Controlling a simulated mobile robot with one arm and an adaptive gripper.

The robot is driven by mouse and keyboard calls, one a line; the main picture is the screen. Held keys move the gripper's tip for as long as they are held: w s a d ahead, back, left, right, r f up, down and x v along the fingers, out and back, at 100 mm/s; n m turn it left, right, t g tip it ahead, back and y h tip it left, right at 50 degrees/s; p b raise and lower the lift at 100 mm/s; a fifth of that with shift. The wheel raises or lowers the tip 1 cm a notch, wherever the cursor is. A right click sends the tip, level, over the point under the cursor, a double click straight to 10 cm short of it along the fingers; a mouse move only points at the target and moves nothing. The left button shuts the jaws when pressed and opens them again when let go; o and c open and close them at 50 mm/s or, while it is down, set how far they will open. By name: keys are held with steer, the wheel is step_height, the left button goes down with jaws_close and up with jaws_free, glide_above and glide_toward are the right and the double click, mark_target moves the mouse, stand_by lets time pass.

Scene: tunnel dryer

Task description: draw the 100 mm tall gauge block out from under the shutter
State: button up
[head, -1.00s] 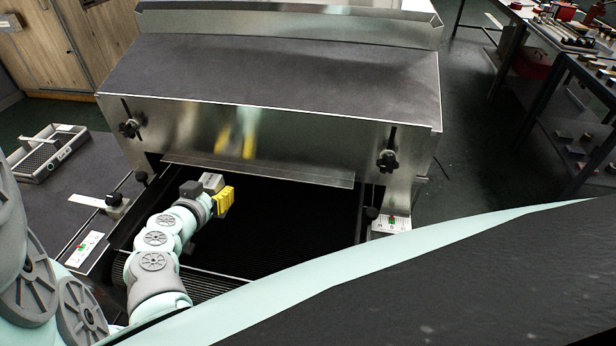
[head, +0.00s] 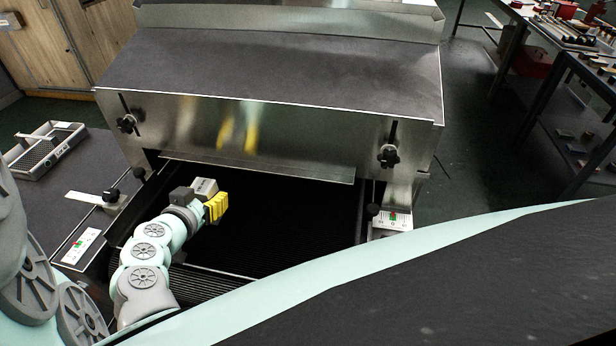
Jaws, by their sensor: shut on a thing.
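The shutter (head: 262,152) is a bright metal plate across the dryer mouth, with a lower lip above the dark belt (head: 285,215). The gauge block (head: 205,186) appears as a small pale metal block at the end of my arm, just in front of the left part of the lip. My gripper (head: 214,205), with yellow parts at its end, is shut on it. The block looks clear of the lip in this view, but I cannot tell the exact gap. The fingers' contact and the block's lower part are hidden.
Black clamp knobs (head: 388,156) sit at both ends of the shutter. A wire-mesh tray (head: 46,146) lies on the left table. The belt right of my gripper is empty.

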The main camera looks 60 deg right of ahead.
steer(key=shift+a, duration=0.1)
steer(key=o, duration=1.3)
steer(key=shift+o, duration=0.2)
steer(key=shift+s+a, duration=0.1)
steer(key=shift+a, duration=0.05)
steer(key=v, duration=1.1)
steer(key=shift+a+r, duration=0.3)
steer(key=shift+s, duration=0.1)
